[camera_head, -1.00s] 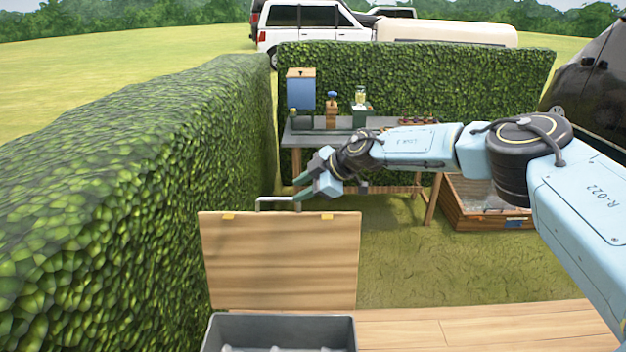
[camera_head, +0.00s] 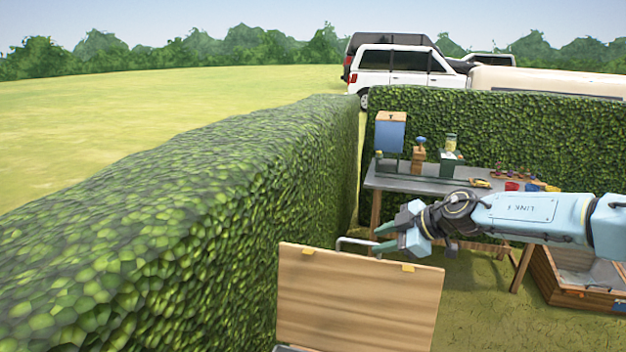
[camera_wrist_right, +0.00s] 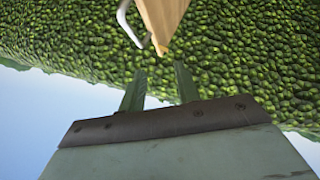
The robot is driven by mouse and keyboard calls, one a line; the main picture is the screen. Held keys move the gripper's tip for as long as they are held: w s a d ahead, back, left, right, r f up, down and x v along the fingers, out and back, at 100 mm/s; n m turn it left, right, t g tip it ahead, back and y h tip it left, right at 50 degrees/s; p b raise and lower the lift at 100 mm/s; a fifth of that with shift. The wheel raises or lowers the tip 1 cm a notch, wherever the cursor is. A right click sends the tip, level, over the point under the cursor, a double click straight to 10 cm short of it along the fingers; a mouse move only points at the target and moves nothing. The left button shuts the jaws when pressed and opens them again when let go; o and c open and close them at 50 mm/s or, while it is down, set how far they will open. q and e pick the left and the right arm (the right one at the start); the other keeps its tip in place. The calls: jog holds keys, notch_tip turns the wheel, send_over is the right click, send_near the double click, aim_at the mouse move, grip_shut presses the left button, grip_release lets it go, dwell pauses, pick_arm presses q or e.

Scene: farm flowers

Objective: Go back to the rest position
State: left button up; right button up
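My right gripper (camera_head: 383,238) is open and empty. It stands just to the right of the metal handle (camera_head: 343,241) on the raised wooden lid (camera_head: 358,300). In the right wrist view its two green fingers (camera_wrist_right: 159,88) are apart with nothing between them. The lid's edge (camera_wrist_right: 162,18) and the pale curved handle (camera_wrist_right: 126,22) lie beyond the fingertips, apart from them. The lid stands upright, and only a sliver of the grey box below it shows. My left gripper is not in view.
A tall hedge (camera_head: 190,230) runs along the left. A grey table (camera_head: 420,186) with a blue-fronted box (camera_head: 391,131), bottles and small pots stands behind my right arm. A wooden crate (camera_head: 570,285) sits on the grass at the right. Vehicles are parked beyond the back hedge.

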jog(key=s+a+f+m+t+y, duration=0.25)
jog(key=s+a, duration=0.55)
jog(key=a, duration=0.5)
jog(key=s+a+f+m+t+y, duration=0.15)
jog(key=s+a+f, duration=0.25)
jog(key=s+a, duration=0.65)
jog(key=s+d+f+m+g+h, duration=0.4)
jog(key=s+d+f+m+h, duration=0.15)
jog(key=s+d, duration=0.65)
jog(key=s+d+f+m+g+h, duration=0.3)
jog(key=s+d+f+m+h, duration=0.3)
jog(key=s+d, duration=0.65)
jog(key=s+f+n+g+b, duration=0.25)
jog(key=f+b, duration=0.65)
jog(key=f, duration=2.8)
jog(key=s+d+f+b, duration=0.1)
jog(key=s+f+b, duration=0.3)
jog(key=s+f, duration=0.4)
jog(key=s+d+f+b, duration=0.1)
jog(key=s+f+b, duration=0.2)
jog(key=s+f, duration=0.5)
notch_tip(320, 180, down, 5)
jog(key=shift+s+d+r+m+b, duration=0.15)
jog(key=shift+s+d+m+b, duration=0.1)
jog(key=shift+m+b, duration=0.15)
